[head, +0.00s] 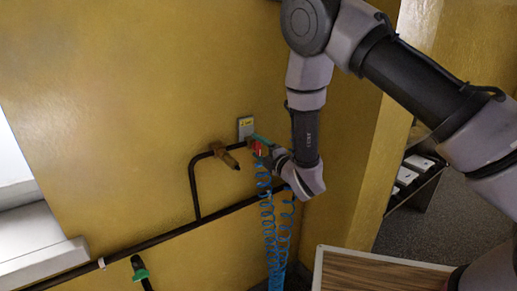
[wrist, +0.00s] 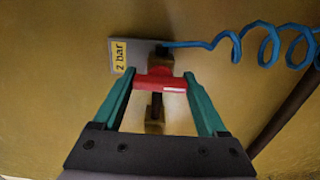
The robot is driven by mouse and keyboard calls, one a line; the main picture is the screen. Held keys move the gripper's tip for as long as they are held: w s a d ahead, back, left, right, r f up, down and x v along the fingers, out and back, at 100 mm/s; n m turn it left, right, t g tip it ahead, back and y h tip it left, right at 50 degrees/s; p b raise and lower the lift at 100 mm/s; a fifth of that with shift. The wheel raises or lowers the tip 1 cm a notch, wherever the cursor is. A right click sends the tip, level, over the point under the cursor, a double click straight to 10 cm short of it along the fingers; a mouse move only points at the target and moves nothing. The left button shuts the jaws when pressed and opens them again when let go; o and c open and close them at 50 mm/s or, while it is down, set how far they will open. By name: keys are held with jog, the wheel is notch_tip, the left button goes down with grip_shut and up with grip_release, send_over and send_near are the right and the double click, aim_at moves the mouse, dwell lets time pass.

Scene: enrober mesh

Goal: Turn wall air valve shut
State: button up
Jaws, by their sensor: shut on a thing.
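The wall air valve has a red handle (wrist: 160,84) on a brass body (wrist: 158,62), in front of the wall. In the wrist view the handle lies crosswise to the dark pipe below it. My gripper (wrist: 161,78) has its two teal fingers on either end of the handle and is shut on it. In the head view the red handle (head: 257,148) is small and partly hidden by my gripper (head: 262,142). A plate marked "2 bar" (wrist: 119,57) is on the wall beside the valve.
Blue coiled hoses (head: 268,215) hang below the valve, close to my wrist. A dark pipe (head: 150,243) runs along the wall, with a brass fitting (head: 222,152) left of the valve. A green-handled valve (head: 139,268) is lower left. A wood-topped surface (head: 370,274) stands lower right.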

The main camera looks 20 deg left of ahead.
dwell(0.4)
jog(key=o, duration=1.3)
jog(key=shift+s+d, duration=0.1)
jog(key=shift+d, duration=0.05)
jog(key=v, duration=1)
jog(key=shift+s+d, duration=0.15)
jog(key=shift+s, duration=0.1)
